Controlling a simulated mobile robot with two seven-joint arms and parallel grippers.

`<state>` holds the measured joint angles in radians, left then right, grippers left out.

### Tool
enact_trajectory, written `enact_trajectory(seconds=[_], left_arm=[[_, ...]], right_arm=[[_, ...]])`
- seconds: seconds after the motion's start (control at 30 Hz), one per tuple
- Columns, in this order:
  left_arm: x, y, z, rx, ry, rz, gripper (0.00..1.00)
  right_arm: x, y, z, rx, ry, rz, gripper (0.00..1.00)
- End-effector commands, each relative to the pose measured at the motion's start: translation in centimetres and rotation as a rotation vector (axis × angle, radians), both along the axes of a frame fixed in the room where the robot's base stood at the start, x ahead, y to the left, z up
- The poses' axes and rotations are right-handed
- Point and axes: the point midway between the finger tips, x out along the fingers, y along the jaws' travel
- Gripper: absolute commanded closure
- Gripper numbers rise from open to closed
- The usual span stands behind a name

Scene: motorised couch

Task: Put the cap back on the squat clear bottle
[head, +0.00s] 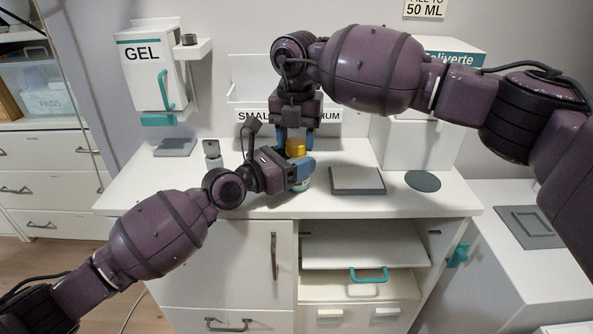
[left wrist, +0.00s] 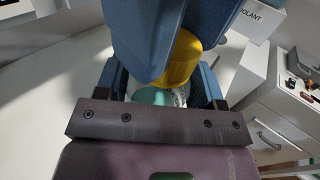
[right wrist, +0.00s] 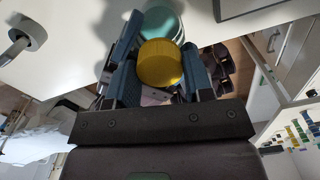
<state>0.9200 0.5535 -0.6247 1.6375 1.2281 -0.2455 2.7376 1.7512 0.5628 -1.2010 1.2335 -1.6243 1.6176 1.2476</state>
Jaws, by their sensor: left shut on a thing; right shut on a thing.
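The yellow cap (head: 296,147) is between the blue fingers of my right gripper (head: 295,140), which is shut on it from above. The cap also shows in the right wrist view (right wrist: 160,64) and the left wrist view (left wrist: 181,58). My left gripper (head: 298,172) is shut from the side on the squat clear bottle (head: 299,184), which stands on the counter. Teal shows in the bottle in the left wrist view (left wrist: 155,97) and the right wrist view (right wrist: 164,20). The cap is at the bottle's top; whether it touches the neck is hidden by the fingers.
A grey pad (head: 357,180) and a dark round mat (head: 423,181) lie right of the bottle on the white counter (head: 400,204). A small bottle-like item (head: 211,149) stands at the left near a grey tray (head: 175,147). Labelled bins (head: 345,100) stand behind.

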Motion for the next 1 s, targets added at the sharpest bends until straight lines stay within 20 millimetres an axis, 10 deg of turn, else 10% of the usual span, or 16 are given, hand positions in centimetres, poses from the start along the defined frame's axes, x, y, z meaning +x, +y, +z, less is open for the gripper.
enact_trajectory(seconds=[0.4,0.43,0.6,1.0], left_arm=[[0.02,0.01,-0.01,0.0,0.0,0.0,1.0],[0.02,0.01,-0.02,0.0,0.0,0.0,1.0],[0.01,0.01,-0.01,0.0,0.0,0.0,1.0],[-0.02,-0.03,-0.02,0.0,0.0,-0.001,1.0]], right_arm=[[0.0,0.0,-0.05,0.0,0.0,-0.374,0.81],[0.0,0.0,-0.05,0.0,0.0,-0.373,0.51],[0.01,0.01,-0.04,0.0,0.0,-0.372,0.27],[0.05,0.03,0.78,0.002,-0.002,-0.371,0.27]])
